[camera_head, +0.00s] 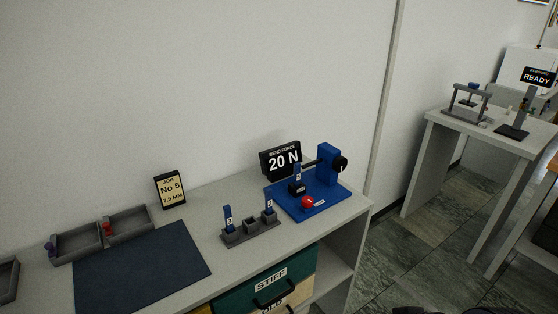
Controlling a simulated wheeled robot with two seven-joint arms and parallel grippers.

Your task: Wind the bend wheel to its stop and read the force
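A blue bend press (328,195) stands at the right end of the near bench. A black wheel (341,163) sits on the right side of its upright blue block (327,160), and a dark shaft runs left from the block. A blue strip (297,173) stands upright in a black clamp (296,188) on the press. A red ball-shaped knob (307,202) is at the front of its base. The black display (281,160) behind reads "BEND FORCE 20 N".
A grey holder (250,233) with blue labelled strips stands left of the press. A card (170,190) reads "JOB No 5, 7.5 MM". Grey trays (78,242), a dark mat (143,270) and a drawer marked "STIFF" (270,272) are also here. Another table (480,128) stands right with devices and a "READY" sign (538,77).

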